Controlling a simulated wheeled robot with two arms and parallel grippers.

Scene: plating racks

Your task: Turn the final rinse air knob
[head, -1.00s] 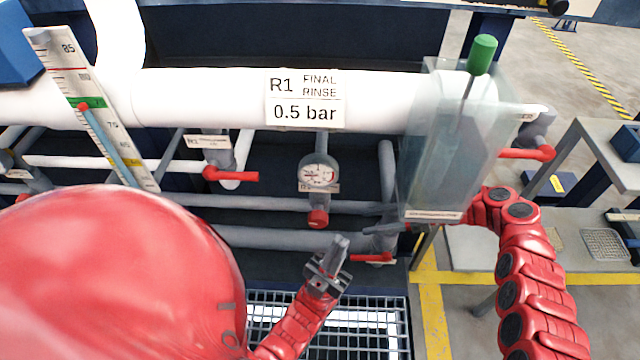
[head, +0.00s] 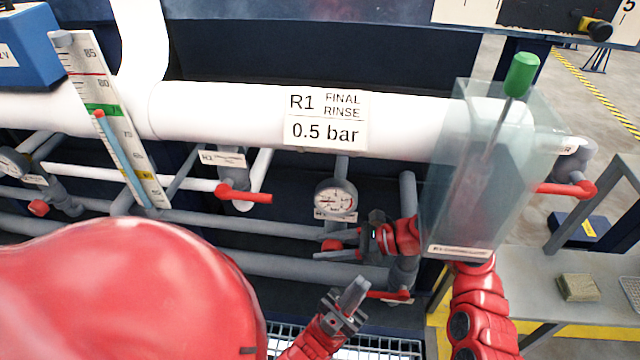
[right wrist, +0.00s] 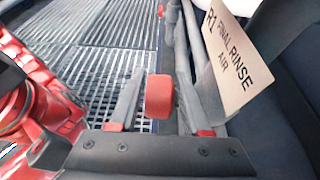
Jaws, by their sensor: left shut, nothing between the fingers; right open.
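The red air knob (head: 332,245) is below a round gauge (head: 335,197) under the white R1 final rinse pipe. My right gripper (head: 320,246) reaches in from the right and is open, with its fingers around the knob in the head view. In the right wrist view the knob (right wrist: 160,96) shows between the two open fingers (right wrist: 158,100), with gaps to both sides. A tag reading R1 final rinse air (right wrist: 228,58) is beside it. My left gripper (head: 352,294) is shut and empty, below the knob.
A clear box (head: 470,170) with a green-topped rod stands in front of my right arm. Red-handled valves are left of the gauge (head: 243,194), below right (head: 390,295) and at the far right (head: 567,189). A metal grating (right wrist: 95,75) lies below.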

